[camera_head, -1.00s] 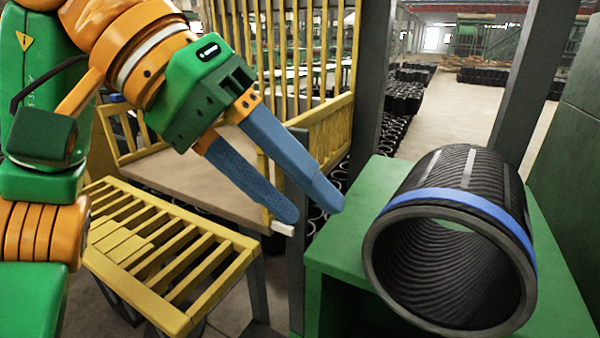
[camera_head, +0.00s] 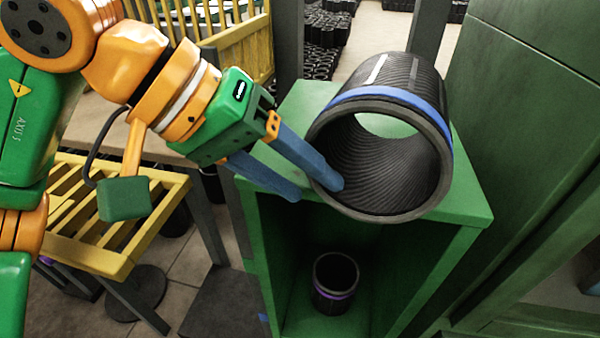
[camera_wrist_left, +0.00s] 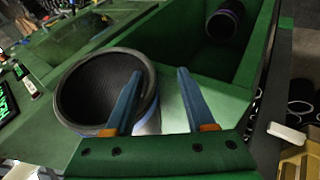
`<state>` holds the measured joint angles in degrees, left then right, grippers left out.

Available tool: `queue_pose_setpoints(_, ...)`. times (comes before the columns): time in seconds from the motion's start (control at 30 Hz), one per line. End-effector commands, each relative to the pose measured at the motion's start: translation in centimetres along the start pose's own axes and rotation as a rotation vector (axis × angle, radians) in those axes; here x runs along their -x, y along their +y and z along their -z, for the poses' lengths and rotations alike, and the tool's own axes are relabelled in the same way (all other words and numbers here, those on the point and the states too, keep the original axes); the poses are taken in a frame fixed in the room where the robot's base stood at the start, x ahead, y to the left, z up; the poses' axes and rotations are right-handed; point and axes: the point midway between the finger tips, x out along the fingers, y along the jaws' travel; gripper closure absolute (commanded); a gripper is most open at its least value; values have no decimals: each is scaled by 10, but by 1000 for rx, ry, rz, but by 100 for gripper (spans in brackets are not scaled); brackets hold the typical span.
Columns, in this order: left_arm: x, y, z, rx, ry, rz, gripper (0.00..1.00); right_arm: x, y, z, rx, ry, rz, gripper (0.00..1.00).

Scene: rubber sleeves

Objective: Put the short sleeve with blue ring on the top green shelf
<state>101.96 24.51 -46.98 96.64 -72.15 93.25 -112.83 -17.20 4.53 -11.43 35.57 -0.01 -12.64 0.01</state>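The black ribbed sleeve with a blue ring (camera_head: 385,140) lies on its side on the top green shelf (camera_head: 474,200), its open end facing the head camera. In the left wrist view the sleeve's dark mouth (camera_wrist_left: 90,85) is at the left. My left gripper (camera_head: 316,190) is open at the sleeve's left rim. One blue finger overlaps the mouth and the other is outside, with the rim appearing between them. The left gripper also shows in the wrist view (camera_wrist_left: 160,75). I cannot tell whether either finger touches the sleeve. My right gripper is out of view.
A smaller black sleeve with a purple ring (camera_head: 335,283) stands in the compartment below the top shelf. A yellow slatted rack (camera_head: 110,258) is at the left. A tall green panel (camera_head: 540,150) rises at the right.

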Motion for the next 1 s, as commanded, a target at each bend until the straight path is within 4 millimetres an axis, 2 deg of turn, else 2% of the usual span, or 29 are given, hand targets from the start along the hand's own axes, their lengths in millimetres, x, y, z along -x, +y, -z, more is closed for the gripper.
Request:
queue_pose_setpoints(0.27,-2,0,0,1,0,1,47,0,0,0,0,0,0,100)
queue_pose_setpoints(0.47,-1,-1,0,1,0,2,100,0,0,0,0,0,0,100)
queue_pose_setpoints(1.0,-2,-1,0,1,-2,4,100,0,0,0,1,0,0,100)
